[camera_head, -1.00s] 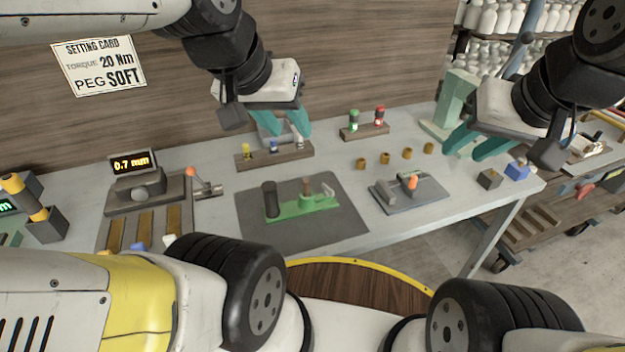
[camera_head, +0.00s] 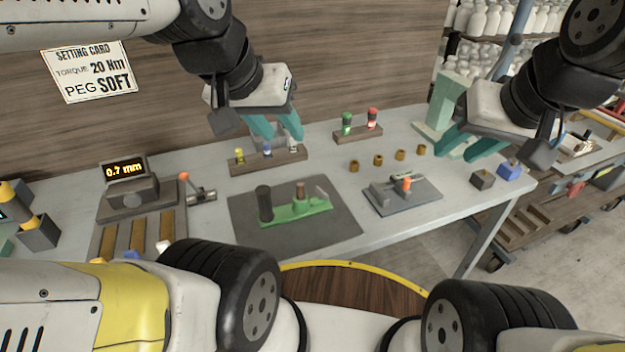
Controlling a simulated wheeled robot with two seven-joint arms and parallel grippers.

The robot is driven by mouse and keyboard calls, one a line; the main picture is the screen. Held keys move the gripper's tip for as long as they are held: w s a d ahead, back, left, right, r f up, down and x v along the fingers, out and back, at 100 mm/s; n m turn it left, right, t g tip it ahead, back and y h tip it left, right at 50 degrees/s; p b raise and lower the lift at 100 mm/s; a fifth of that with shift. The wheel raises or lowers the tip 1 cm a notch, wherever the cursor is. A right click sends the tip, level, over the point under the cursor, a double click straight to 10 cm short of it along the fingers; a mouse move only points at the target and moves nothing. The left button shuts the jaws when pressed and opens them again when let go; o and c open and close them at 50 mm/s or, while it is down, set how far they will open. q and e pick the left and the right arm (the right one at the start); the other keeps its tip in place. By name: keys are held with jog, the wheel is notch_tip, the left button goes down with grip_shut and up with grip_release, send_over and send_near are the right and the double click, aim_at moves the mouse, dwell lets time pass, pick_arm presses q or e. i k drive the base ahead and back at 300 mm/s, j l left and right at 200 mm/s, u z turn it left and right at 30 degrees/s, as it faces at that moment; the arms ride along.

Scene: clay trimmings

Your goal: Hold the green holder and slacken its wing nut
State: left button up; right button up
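The green holder (camera_head: 290,213) lies on a dark grey mat (camera_head: 340,232) on the table. A dark upright cylinder (camera_head: 264,203) stands at its left end and a brownish post (camera_head: 300,190) rises near its right part. A small pale grey piece (camera_head: 322,194) at the right end looks like the wing nut, but is too small to be sure. My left gripper (camera_head: 279,132) hangs above and behind the holder, near the peg block, its teal fingers apart and empty. My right gripper (camera_head: 460,150) is far right of the holder, in the air, fingers apart and empty.
A wooden block with small pegs (camera_head: 270,161) is behind the mat. A grey fixture with an orange knob (camera_head: 403,195) stands right of it. Several brass bushings (camera_head: 378,160), a red-and-green lamp block (camera_head: 358,133) and a gauge reading 0.7 mm (camera_head: 126,171) are also on the table.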

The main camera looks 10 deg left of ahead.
aim_at(322, 194)
jog(key=l+u, duration=0.15)
jog(key=u, duration=0.2)
jog(key=l+u, duration=0.2)
jog(key=u, duration=0.15)
jog(key=l+u, duration=0.15)
jog(key=u, duration=0.15)
jog(key=k, duration=0.05)
